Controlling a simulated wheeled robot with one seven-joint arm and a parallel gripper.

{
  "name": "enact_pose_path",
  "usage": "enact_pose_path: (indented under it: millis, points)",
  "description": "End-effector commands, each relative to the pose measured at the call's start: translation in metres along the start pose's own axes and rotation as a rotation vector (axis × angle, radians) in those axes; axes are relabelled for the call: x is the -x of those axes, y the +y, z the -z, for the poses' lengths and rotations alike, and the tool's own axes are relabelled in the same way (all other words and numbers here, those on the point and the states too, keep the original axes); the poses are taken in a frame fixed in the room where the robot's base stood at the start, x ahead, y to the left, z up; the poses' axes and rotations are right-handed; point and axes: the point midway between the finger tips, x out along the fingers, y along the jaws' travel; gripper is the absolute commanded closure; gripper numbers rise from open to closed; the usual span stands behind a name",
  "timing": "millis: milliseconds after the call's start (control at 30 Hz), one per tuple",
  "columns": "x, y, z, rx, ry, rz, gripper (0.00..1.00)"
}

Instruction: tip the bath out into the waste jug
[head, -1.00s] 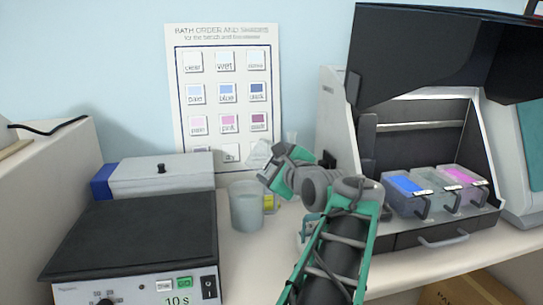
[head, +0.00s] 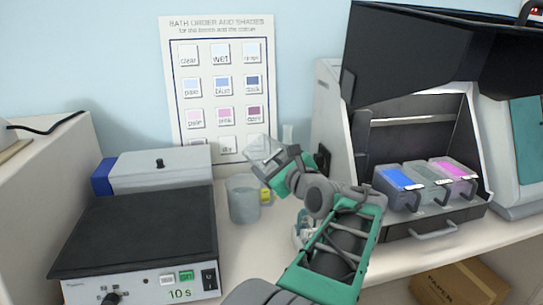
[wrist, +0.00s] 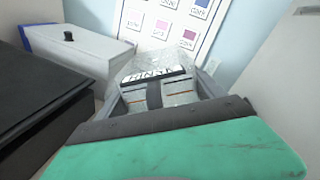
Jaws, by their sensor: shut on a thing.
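My gripper (head: 268,166) is shut on a clear bath (head: 262,148), a see-through box with a labelled dark handle. In the wrist view the bath (wrist: 160,67) sits between the jaws, its label only partly readable. It is tilted in the head view. The waste jug (head: 242,203), a grey translucent vessel with a yellow label, stands on the bench just below and left of the gripper. The bath is above the jug's right side, apart from it. Whether liquid is in the bath I cannot tell.
A black-topped device (head: 140,235) marked 10 s is at the front left, with a white box (head: 165,175) behind it. At right, an open-lidded machine (head: 430,228) holds blue, clear and pink baths. A shade chart (head: 218,70) hangs behind.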

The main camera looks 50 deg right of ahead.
Motion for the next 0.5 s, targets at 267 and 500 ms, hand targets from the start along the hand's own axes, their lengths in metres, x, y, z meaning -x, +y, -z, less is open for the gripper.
enact_pose_path:
  millis: [267,500]
  points:
    - [-0.0005,0.0008,0.0003,-0.06,-0.013,-0.001,0.95]
    - [-0.0025,0.008,0.0063,-0.255,-0.065,-0.001,0.95]
